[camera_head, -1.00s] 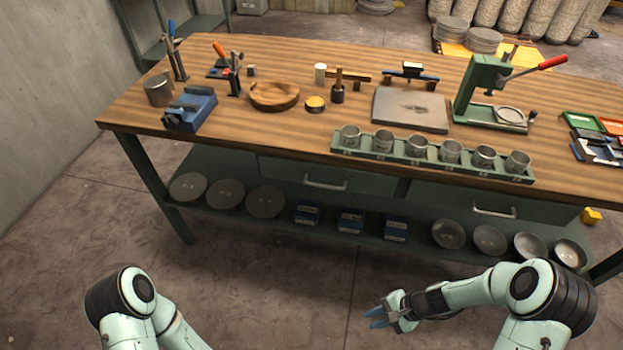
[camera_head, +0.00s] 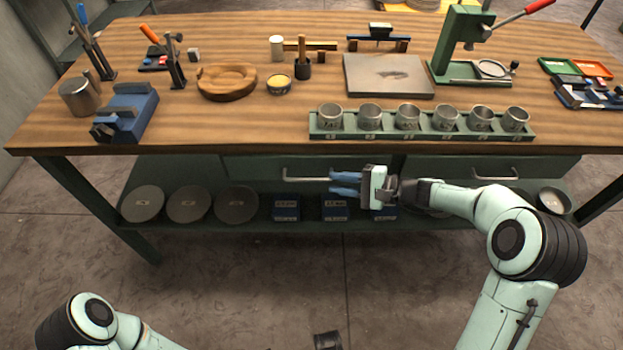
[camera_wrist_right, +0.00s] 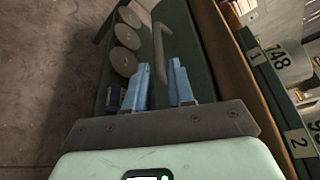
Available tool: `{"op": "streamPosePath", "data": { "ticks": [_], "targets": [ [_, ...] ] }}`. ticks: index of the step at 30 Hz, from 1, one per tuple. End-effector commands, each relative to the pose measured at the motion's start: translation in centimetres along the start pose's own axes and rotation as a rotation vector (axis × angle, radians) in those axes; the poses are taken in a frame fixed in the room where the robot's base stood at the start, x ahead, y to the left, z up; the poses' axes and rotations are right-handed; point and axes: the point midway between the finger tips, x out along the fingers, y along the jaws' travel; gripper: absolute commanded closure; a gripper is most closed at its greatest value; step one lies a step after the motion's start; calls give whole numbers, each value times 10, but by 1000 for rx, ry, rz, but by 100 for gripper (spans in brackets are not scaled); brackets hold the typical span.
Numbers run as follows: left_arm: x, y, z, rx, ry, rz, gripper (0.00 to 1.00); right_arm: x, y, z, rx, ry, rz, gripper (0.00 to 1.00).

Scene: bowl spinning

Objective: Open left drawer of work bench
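The left drawer (camera_head: 245,168) is a dark green front under the bench top, flush and shut, with a pale bar handle (camera_head: 300,179). My right gripper (camera_head: 332,183) has its blue fingers pointing left at the right end of this handle. In the right wrist view, the fingers are apart (camera_wrist_right: 159,65), and the handle (camera_wrist_right: 159,42) runs forward from the gap between them. I cannot tell whether either finger touches it. The right drawer (camera_head: 545,168) also looks shut.
The wooden work bench (camera_head: 200,122) carries a green rack of metal cups (camera_head: 420,135) near its front edge, above the right gripper. The lower shelf (camera_head: 165,180) holds round discs, blue boxes (camera_head: 286,207) and bowls. The floor in front is clear.

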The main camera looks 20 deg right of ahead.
Motion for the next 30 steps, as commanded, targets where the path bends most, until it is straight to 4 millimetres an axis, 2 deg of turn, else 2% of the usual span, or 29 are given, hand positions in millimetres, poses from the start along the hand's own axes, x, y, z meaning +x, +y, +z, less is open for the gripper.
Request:
{"op": "streamPosePath", "data": {
  "ticks": [1, 6, 12, 23, 24, 26, 30],
  "targets": [
    [3, -1, -3, -1, 8, -1, 57, 13, 2, 0, 1, -5, 1, 77],
    [7, -3, -10, -3, 27, -2, 57, 46, 2, 0, 0, -2, 1, 77],
    [10, -4, -15, -4, 42, -3, 57, 69, 1, -1, 1, 0, 1, 77],
    [10, -4, -17, -4, 46, -3, 57, 75, 1, -1, 1, 1, 1, 77],
    [10, -4, -17, -4, 46, -3, 57, 75, 1, -1, 1, 1, 1, 80],
    [10, -4, -16, -4, 46, -3, 57, 75, 1, -1, 1, 1, 1, 100],
    [10, -4, -16, -4, 46, -3, 57, 74, 1, -1, 1, 1, 1, 100]
  ]
}}
